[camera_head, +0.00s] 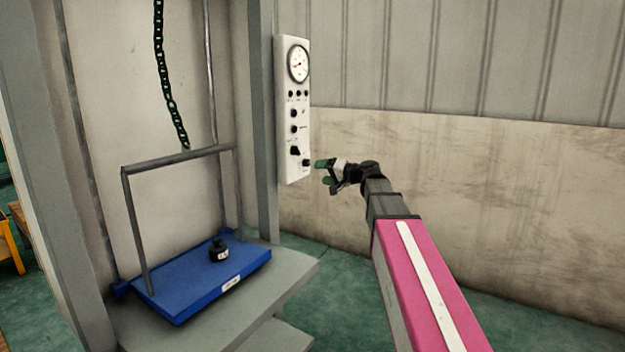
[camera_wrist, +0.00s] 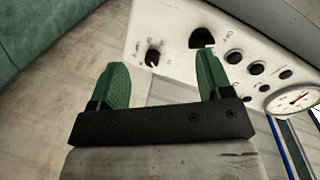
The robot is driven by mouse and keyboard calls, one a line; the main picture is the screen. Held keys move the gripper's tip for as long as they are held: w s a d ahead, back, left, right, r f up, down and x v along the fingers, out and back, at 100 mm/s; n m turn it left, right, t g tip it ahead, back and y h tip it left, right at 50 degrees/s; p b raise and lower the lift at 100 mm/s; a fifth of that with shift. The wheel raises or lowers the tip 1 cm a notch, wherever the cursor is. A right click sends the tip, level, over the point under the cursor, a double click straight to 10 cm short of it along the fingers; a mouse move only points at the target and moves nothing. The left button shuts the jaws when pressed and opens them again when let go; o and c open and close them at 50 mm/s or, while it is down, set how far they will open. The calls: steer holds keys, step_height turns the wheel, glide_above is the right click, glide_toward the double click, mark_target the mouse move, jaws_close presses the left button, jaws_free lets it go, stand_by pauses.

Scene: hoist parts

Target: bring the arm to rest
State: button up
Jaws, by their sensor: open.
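My gripper (camera_head: 324,173) is at the end of my extended arm, just right of the lower end of the white control panel (camera_head: 291,75). In the wrist view my gripper (camera_wrist: 162,85) has its two green fingers spread wide with nothing between them. The panel (camera_wrist: 185,15) lies beyond the fingertips there, with a small black knob (camera_wrist: 152,57) and a larger dark knob (camera_wrist: 202,38). The head view also shows the small knob (camera_head: 306,162) close to the fingertips. I cannot tell how wide the gap is; no contact is visible.
A blue platform (camera_head: 190,290) with a black weight (camera_head: 219,250) on it hangs in a grey frame, under a dark chain (camera_head: 170,90). A gauge (camera_head: 298,63) tops the panel. A grey step (camera_head: 285,285) stands in front. The floor to the right looks clear.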

steer(key=s+d+f+g+h, duration=0.1)
steer(key=s+f+h, duration=0.15)
steer(key=f, duration=0.55)
steer(key=s+f+g+h, duration=0.1)
steer(key=s+f+g, duration=0.15)
steer(key=f, duration=0.55)
steer(key=s+d+f+g+h, duration=0.2)
steer(key=s+d+f+h, duration=0.3)
steer(key=s+f, duration=0.6)
steer(key=s+d+f+g+h, duration=0.3)
steer(key=s+d+f+h, duration=0.2)
steer(key=s+f, duration=0.6)
step_height(320, 180, down, 4)
steer(key=shift+d+f+n+g, duration=0.25)
steer(key=shift+d+n+g, duration=0.1)
steer(key=shift+d, duration=0.25)
